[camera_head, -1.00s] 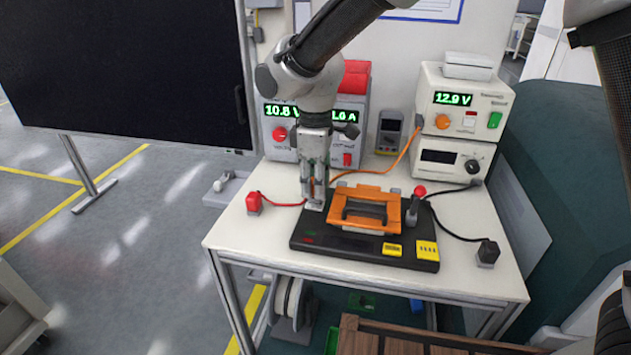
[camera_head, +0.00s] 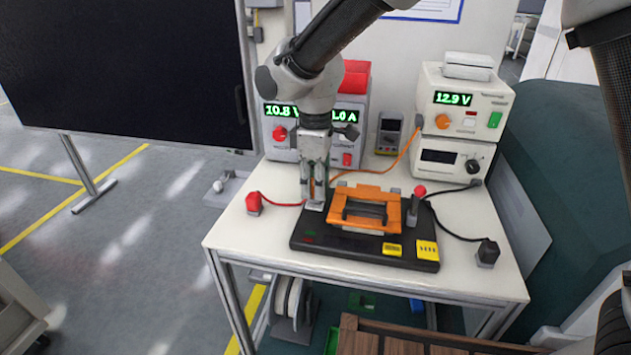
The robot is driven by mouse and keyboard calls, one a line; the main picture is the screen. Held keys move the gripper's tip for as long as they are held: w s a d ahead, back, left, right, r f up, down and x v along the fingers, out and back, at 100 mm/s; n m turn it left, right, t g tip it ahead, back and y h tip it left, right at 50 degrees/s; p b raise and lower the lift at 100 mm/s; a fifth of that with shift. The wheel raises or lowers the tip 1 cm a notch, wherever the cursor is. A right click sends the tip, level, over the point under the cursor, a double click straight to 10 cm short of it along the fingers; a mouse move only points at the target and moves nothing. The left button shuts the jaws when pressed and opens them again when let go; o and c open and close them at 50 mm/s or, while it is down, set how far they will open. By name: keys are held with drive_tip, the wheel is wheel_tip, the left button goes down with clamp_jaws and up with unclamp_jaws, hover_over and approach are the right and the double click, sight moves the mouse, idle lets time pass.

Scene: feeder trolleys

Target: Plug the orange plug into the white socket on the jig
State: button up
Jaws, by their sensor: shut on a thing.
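The black jig (camera_head: 340,243) lies on the white table with an orange frame (camera_head: 363,190) on it. The white socket (camera_head: 315,205) stands at the jig's back left corner. My gripper (camera_head: 316,193) points straight down right over the socket, shut on the orange plug (camera_head: 311,188). Only a sliver of the plug shows between the fingers. An orange cable (camera_head: 398,158) runs from the gripper to the right-hand instrument. The fingers hide where plug and socket meet, so I cannot tell how deep the plug sits.
A red plug (camera_head: 254,203) stands left of the jig and a black plug (camera_head: 488,253) right of it, both on cables. A red-knobbed lever (camera_head: 419,191) rises beside the orange frame. A power supply (camera_head: 352,115), a multimeter (camera_head: 389,133) and stacked instruments (camera_head: 455,115) line the back.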

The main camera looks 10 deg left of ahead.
drive_tip(key=shift+f, duration=0.4)
drive_tip(key=o, duration=1.1)
wheel_tip(320, 180, up, 12)
